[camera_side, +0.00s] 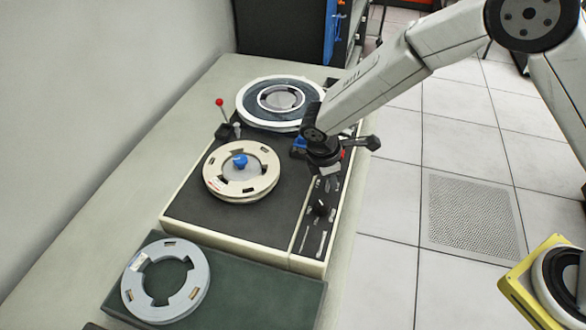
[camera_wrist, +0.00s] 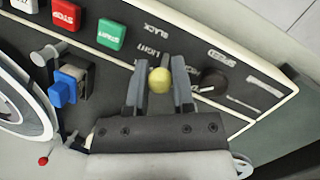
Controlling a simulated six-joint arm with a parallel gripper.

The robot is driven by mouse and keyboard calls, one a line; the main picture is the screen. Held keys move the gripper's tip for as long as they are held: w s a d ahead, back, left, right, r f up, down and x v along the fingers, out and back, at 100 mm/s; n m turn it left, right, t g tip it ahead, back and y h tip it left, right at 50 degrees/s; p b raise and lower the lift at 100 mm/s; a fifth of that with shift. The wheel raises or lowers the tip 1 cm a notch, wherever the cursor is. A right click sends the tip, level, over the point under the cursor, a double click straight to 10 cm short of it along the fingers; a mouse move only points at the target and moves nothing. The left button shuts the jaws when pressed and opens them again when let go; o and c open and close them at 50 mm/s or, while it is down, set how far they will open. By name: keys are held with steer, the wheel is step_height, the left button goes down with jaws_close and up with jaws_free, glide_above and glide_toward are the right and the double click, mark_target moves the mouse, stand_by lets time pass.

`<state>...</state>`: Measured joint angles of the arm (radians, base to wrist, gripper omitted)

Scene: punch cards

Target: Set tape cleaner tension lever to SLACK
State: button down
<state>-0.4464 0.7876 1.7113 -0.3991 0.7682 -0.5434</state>
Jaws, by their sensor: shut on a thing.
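The tape cleaner (camera_side: 255,215) is a dark-topped machine with a cream edge on the bench. Its tension lever shows in the wrist view as a round yellow knob (camera_wrist: 160,80); the lever's shaft is hidden. My gripper (camera_wrist: 160,72) is shut on this knob, one finger on each side. Two labels, which seem to read SLACK (camera_wrist: 160,26) and TIGHT (camera_wrist: 149,53), lie just beyond the fingertips. In the side view my gripper (camera_side: 322,165) is down at the machine's right control strip and hides the knob.
A black SPEED knob (camera_wrist: 213,82) sits close right of my fingers. Green (camera_wrist: 111,34) and red (camera_wrist: 65,14) buttons and a blue block (camera_wrist: 64,88) lie left. A cream reel (camera_side: 213,180), a large reel (camera_side: 245,100) and a red-tipped lever (camera_side: 220,102) stand on the deck.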

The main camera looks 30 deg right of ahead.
steer(key=shift+s+d+f+t+y, duration=0.1)
steer(key=shift+s+d+t+y, duration=0.2)
steer(key=shift+t+y, duration=0.35)
steer(key=shift+s+d+f+t+y, duration=0.1)
steer(key=shift+s+d+t+y, duration=0.2)
steer(key=shift+t+y, duration=0.35)
steer(key=shift+c, duration=2.3)
jaws_free()
steer(key=v, duration=0.7)
steer(key=shift+r, duration=0.4)
steer(key=shift+s, duration=0.15)
